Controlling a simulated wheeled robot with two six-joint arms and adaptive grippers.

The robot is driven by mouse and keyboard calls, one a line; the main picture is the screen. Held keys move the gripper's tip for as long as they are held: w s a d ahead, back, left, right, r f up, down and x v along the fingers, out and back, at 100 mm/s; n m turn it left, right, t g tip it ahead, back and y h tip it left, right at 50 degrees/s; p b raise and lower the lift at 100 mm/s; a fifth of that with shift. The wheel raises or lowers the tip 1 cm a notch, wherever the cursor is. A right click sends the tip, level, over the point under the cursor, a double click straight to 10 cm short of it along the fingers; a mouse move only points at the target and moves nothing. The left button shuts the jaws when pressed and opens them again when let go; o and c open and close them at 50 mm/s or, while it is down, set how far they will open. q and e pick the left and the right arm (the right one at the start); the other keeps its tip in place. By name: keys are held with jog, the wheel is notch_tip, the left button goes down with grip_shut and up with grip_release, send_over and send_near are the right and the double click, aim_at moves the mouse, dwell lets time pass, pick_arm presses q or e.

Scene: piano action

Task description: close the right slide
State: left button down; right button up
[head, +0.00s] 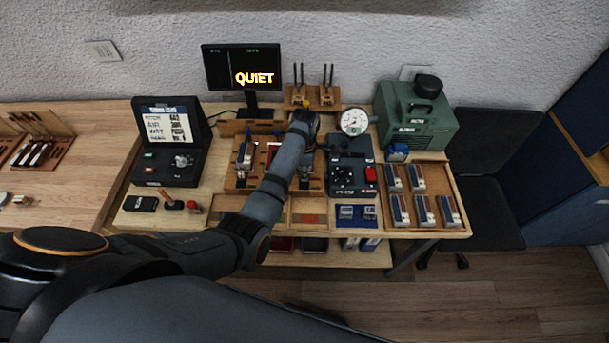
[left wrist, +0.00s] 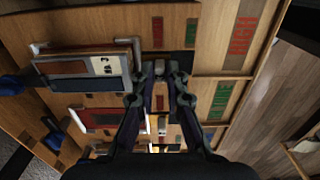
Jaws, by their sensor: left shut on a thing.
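My left gripper (head: 304,118) reaches over the wooden action bench (head: 232,181) in the head view; its own wrist hides the fingertips there. In the left wrist view the two fingers (left wrist: 160,70) are close together, shut on a small dark part, which seems to be the right slide (left wrist: 160,89). The grip is partly hidden by the fingers. Part of the right station (head: 308,171) shows just right of my forearm; the forearm covers the rest. My right gripper is not in view.
A black gauge box with a red button (head: 371,174) stands right of the arm, with a round dial (head: 354,121) behind it. A monitor (head: 242,68) reads QUIET. An open black case (head: 171,141) is at left. A green machine (head: 415,118) and a block tray (head: 455,205) are at right.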

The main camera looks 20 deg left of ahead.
pick_arm(q)
jog(key=c, duration=1.4)
grip_release()
jog(key=shift+w+a+r, duration=0.1)
jog(key=shift+w+r, duration=0.05)
jog(key=shift+w, duration=0.1)
jog(key=shift+o, duration=0.2)
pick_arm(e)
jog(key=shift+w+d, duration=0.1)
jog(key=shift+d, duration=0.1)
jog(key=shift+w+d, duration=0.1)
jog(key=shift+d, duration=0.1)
pick_arm(q)
jog(key=shift+s, duration=0.1)
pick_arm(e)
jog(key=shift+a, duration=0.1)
